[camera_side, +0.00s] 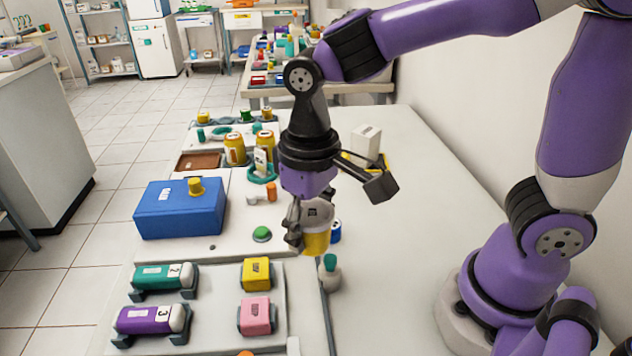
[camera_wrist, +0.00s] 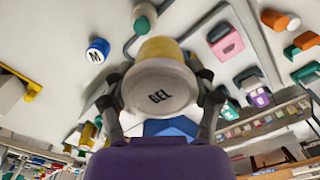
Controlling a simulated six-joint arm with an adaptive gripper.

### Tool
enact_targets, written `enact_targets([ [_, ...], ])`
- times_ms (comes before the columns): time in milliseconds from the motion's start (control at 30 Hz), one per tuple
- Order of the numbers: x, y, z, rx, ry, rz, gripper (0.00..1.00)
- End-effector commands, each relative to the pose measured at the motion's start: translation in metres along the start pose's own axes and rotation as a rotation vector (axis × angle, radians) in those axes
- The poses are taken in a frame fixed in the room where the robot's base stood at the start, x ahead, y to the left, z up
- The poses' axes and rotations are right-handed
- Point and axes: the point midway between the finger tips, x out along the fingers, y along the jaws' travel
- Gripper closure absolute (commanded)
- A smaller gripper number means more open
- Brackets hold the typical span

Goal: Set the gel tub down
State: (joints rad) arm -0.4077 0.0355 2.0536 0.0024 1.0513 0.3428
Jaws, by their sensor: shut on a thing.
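The gel tub (camera_side: 316,240) is a yellow tub with a grey top. The tub looks upright in the side view. It appears to be over the right edge of the white tray (camera_side: 225,240), but I cannot tell whether its base touches anything.
A small blue jar (camera_side: 335,231) stands right behind the tub, and a white bottle with a green top (camera_side: 330,272) stands in front. A blue box (camera_side: 180,209) is to the left. Coloured blocks (camera_side: 256,273) sit on the front tray. The table's right side (camera_side: 400,220) is largely clear.

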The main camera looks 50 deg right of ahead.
Motion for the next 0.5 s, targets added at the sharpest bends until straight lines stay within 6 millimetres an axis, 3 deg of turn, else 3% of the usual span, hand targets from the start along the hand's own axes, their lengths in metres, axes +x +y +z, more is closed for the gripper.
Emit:
enact_targets([
  [100, 0.006, -0.027, 0.044, -0.071, 0.003, 0.000, 0.75],
  [200, 0.012, -0.036, 0.072, -0.105, 0.003, 0.000, 0.75],
  [367, 0.024, -0.041, 0.095, -0.132, 0.000, 0.002, 0.75],
  [500, 0.049, -0.040, 0.100, -0.135, -0.004, 0.005, 0.75],
])
